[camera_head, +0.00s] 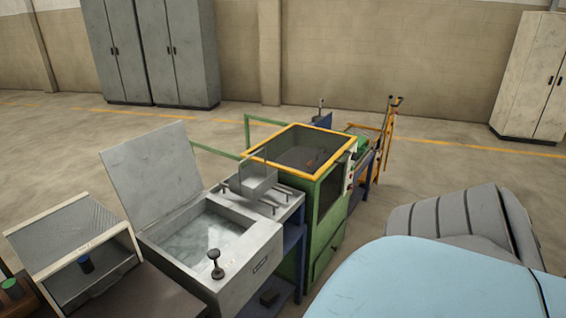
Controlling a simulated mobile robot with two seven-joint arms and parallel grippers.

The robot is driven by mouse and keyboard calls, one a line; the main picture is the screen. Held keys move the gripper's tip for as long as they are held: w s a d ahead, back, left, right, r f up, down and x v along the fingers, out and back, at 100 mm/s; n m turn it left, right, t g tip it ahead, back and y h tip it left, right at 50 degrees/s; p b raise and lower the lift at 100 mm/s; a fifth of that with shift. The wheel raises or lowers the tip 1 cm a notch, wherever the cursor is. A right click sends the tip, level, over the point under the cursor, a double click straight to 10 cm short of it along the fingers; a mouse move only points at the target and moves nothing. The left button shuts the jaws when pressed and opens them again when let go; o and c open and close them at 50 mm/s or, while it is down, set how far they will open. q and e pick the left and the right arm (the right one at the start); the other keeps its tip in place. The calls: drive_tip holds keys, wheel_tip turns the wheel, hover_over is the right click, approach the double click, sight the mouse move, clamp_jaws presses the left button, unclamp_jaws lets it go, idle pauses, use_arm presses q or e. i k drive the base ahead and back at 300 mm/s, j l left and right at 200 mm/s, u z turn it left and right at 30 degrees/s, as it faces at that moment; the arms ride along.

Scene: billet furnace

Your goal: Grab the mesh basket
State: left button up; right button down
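A small grey basket (258,178) with a raised back plate stands on the rack (285,210) between the open tank and the green machine. It is most likely the mesh basket, but its mesh is too fine to make out here. The open tank (262,240) in front of it holds pale liquid, and its large lid (150,170) is tilted up at the left. Neither of my grippers shows in the view. Nothing is seen touching the basket.
A green machine (326,220) with a yellow-framed top stands right behind the basket. A dark knobbed post (215,264) rises from the tank's front rim. A box with a mesh lid (72,240) is at lower left. Grey cabinets (150,50) line the back wall; the floor before them is clear.

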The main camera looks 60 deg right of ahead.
sight(250, 183)
drive_tip(key=z, duration=1.75)
drive_tip(key=i+l+u, duration=0.1)
drive_tip(key=u, duration=1.05)
drive_tip(key=l+u, duration=0.8)
drive_tip(key=l, duration=0.3)
drive_tip(key=l+u, duration=0.2)
drive_tip(key=l, duration=0.35)
drive_tip(key=k+l+u, duration=0.2)
drive_tip(key=l, duration=0.9)
drive_tip(key=k+l+u, duration=0.1)
drive_tip(key=l, duration=0.45)
